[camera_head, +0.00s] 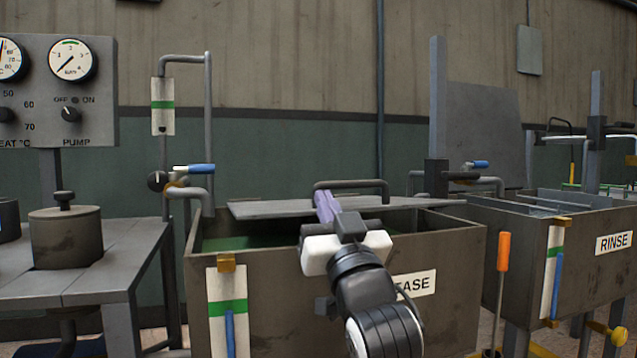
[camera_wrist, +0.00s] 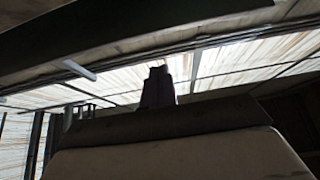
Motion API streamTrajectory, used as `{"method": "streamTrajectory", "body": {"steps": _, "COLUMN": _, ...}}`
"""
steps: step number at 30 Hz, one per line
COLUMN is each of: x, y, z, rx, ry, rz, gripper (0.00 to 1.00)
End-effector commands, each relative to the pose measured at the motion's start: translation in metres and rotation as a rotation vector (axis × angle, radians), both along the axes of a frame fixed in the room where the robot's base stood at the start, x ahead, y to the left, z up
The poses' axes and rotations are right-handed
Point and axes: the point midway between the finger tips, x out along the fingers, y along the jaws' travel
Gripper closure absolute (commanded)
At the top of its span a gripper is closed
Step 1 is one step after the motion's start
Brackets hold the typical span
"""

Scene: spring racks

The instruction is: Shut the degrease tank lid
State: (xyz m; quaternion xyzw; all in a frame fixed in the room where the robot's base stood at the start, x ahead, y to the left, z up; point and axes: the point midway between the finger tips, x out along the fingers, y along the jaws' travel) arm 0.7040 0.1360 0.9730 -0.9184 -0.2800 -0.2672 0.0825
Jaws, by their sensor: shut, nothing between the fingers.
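The degrease tank (camera_head: 455,238) is the grey box in the middle, its label partly hidden by my arm. Its flat grey lid (camera_head: 265,208) lies nearly level over the back of the tank, with a bar handle (camera_head: 350,184) on top. A gap between the lid's front edge and the tank's front wall shows green inside. My gripper (camera_head: 325,205) is shut and empty, its purple-grey fingers in front of the lid's edge and just left of the handle's middle. I cannot tell if they touch the lid. The shut fingers also show in the wrist view (camera_wrist: 157,86), pointing up.
The rinse tank (camera_head: 580,255) stands at the right with its lid (camera_head: 485,135) raised. An orange-handled tool (camera_head: 503,252) stands between the tanks. A blue-handled valve (camera_head: 195,169) and pipe are behind left. A table with a dark pot (camera_head: 66,240) is at the left.

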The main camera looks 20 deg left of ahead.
Motion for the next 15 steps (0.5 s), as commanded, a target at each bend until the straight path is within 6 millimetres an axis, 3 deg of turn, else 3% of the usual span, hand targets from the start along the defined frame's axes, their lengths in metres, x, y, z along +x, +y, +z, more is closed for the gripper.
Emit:
{"method": "streamTrajectory", "body": {"steps": 3, "x": -0.018, "y": -0.013, "z": -0.014, "rx": 0.0, "ry": 0.0, "rz": -0.001, "gripper": 1.0}}
{"method": "streamTrajectory", "body": {"steps": 9, "x": -0.037, "y": -0.024, "z": -0.027, "rx": -0.001, "ry": 0.0, "rz": -0.001, "gripper": 1.0}}
{"method": "streamTrajectory", "body": {"steps": 15, "x": -0.035, "y": -0.032, "z": -0.022, "rx": -0.009, "ry": 0.017, "rz": -0.001, "gripper": 1.0}}
